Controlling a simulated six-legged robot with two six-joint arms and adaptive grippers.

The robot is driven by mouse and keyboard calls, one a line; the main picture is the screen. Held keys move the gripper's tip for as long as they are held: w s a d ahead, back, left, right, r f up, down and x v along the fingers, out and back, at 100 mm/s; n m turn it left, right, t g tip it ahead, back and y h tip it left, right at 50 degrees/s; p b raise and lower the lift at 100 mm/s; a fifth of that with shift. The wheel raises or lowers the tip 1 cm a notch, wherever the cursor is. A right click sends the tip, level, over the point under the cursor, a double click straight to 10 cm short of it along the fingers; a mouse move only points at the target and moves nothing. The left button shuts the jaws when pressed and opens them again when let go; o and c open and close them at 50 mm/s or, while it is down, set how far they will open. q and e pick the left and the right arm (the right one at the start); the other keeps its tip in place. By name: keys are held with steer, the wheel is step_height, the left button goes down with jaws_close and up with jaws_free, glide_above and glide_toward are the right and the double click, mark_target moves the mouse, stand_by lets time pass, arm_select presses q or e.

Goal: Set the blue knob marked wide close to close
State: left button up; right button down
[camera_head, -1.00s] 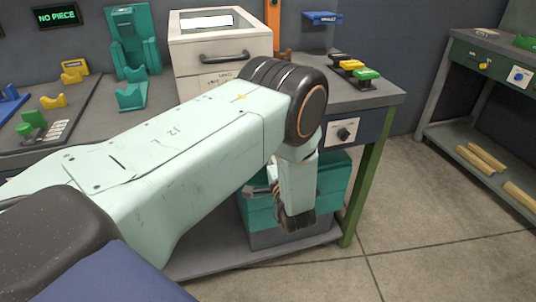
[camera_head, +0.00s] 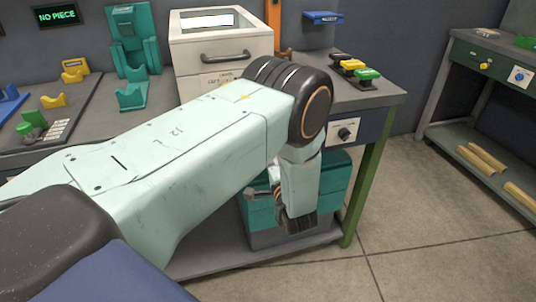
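A small blue knob (camera_head: 519,76) sits on a white plate on the front of the green bench at the far right. Its markings are too small to read, so I cannot tell its setting. My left arm comes in from the left and reaches across the middle. My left gripper (camera_head: 298,224) hangs low in front of the teal bins, well left of the blue knob and apart from it. Its dark fingers are partly hidden and small, and I cannot tell whether they are open. My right gripper is not in view.
A black knob (camera_head: 344,133) on a white plate is on the nearer bench front. A yellow knob (camera_head: 484,66) is left of the blue one. Black, yellow and green buttons (camera_head: 367,74) top the near bench. Wooden pieces (camera_head: 482,158) lie on the right shelf. Floor between benches is clear.

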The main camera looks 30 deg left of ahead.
arm_select(q)
steer(key=v, duration=0.6)
steer(key=shift+s+d, duration=0.25)
steer(key=shift+s, duration=0.05)
steer(key=s+d+f+n+g+h, duration=0.2)
steer(key=s+f+h, duration=0.3)
steer(key=f, duration=0.2)
steer(key=s+d+f+n+g+h, duration=0.25)
steer(key=s+f+h, duration=0.2)
steer(key=f, duration=0.25)
steer(key=s+d+n+g+h, duration=0.1)
steer(key=s+g+h, duration=0.1)
steer(key=s, duration=1.1)
steer(key=s+d+f+n+g+h, duration=0.1)
steer(key=s+g, duration=0.4)
steer(key=s, duration=0.7)
steer(key=shift+s+d+f+n+h, duration=0.2)
steer(key=shift+s+d+n+h, duration=0.2)
steer(key=shift+n+h, duration=0.25)
